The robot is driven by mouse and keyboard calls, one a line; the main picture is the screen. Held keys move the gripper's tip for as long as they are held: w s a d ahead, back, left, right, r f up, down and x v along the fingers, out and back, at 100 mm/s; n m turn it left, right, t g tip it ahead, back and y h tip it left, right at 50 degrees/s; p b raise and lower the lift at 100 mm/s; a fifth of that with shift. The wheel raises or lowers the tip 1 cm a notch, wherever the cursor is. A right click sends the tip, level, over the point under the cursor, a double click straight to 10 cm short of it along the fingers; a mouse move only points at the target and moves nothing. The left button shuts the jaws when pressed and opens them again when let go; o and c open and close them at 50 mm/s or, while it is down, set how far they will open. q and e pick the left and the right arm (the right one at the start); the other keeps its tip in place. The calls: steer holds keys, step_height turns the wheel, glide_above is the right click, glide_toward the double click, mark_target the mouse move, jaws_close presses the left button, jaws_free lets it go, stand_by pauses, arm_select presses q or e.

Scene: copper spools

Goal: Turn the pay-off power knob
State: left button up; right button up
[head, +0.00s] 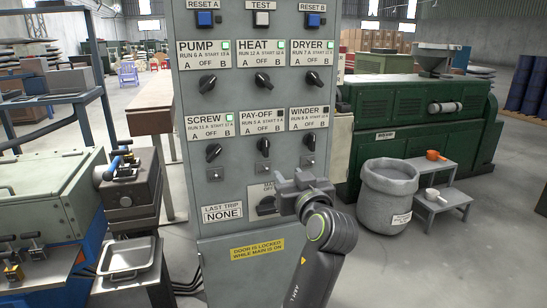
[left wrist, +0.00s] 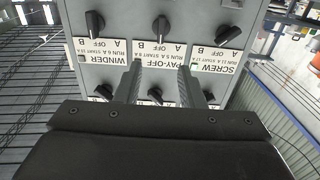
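The pay-off knob (head: 263,145) is a black rotary knob on the grey control cabinet (head: 222,180), under the PAY-OFF label (head: 262,121). Its pointer looks roughly upright, and the label's lamp is dark. My left gripper (head: 290,180) is in front of the panel, below and right of this knob. The left wrist view is upside down. There my left gripper (left wrist: 160,68) has its two fingers apart, on either side of the PAY-OFF label. My right gripper is not in view.
The screw knob (head: 213,152) and winder knob (head: 310,139) flank the pay-off knob closely. The pump, heat, dryer and screw lamps are green; the winder lamp is dark. A large lower knob (head: 266,206) is partly behind my gripper. A grey bin (head: 387,195) stands right.

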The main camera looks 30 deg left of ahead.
mark_target(267, 147)
arm_select(q)
steer(key=p+x, duration=0.3)
steer(key=x, duration=1.4)
steer(key=shift+a+p, duration=0.25)
steer(key=shift+p, duration=0.15)
steer(key=shift+c, duration=0.3)
jaws_close()
